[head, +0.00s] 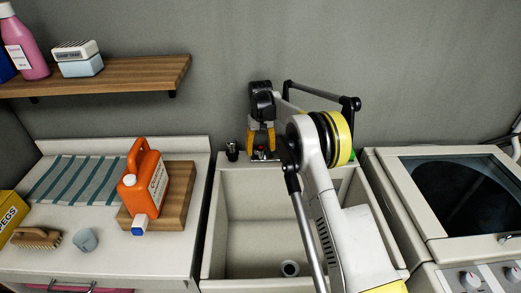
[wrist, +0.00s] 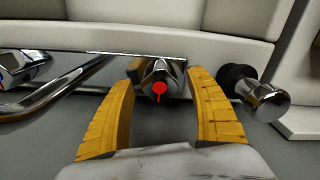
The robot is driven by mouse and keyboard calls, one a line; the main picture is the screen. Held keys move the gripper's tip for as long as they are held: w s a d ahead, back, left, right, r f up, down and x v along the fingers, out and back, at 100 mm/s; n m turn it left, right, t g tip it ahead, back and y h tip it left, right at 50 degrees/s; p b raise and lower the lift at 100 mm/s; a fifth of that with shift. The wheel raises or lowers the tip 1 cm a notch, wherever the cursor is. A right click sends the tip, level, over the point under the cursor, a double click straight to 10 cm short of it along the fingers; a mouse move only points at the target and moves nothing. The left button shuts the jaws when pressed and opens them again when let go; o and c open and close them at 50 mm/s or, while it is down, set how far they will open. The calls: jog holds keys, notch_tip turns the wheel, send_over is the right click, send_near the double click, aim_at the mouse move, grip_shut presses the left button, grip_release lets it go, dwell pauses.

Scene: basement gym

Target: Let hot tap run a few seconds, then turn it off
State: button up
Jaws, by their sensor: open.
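The hot tap's chrome handle with a red mark (wrist: 159,90) sits between my gripper's fingers (wrist: 163,78) in the wrist view. The yellow fingers are open, one on each side, with gaps visible to the handle. In the head view my gripper (head: 261,151) points down at the back rim of the sink (head: 211,222), where a small red spot of the tap (head: 261,149) shows. The chrome spout (wrist: 62,92) runs to the left in the wrist view. No running water is visible; my arm hides part of the basin.
A dark and chrome cylinder (head: 232,150) stands left of the tap, close to my gripper. An orange jug (head: 145,184) stands on a wooden board (head: 180,204) on the left counter. A washing machine (head: 393,178) is on the right. A wooden shelf (head: 120,74) hangs upper left.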

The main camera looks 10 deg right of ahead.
aim_at(261, 148)
notch_tip(261, 148, up, 12)
dwell(0.4)
jog(key=s+r+t+b, duration=0.1)
jog(key=s+r+t, duration=0.1)
jog(key=s+r, duration=0.7)
jog(key=s+r+t+b, duration=0.15)
jog(key=s+r, duration=0.45)
jog(key=s, duration=0.7)
jog(key=s+f+t, duration=0.1)
jog(key=s+f, duration=0.2)
jog(key=s, duration=0.4)
jog(key=s+f+t, duration=0.1)
jog(key=s+f, duration=0.3)
jog(key=s, duration=0.3)
jog(key=s+d+f+m+t+b, duration=0.1)
jog(key=s+f, duration=0.2)
jog(key=s, duration=0.5)
jog(key=shift+f, duration=0.2)
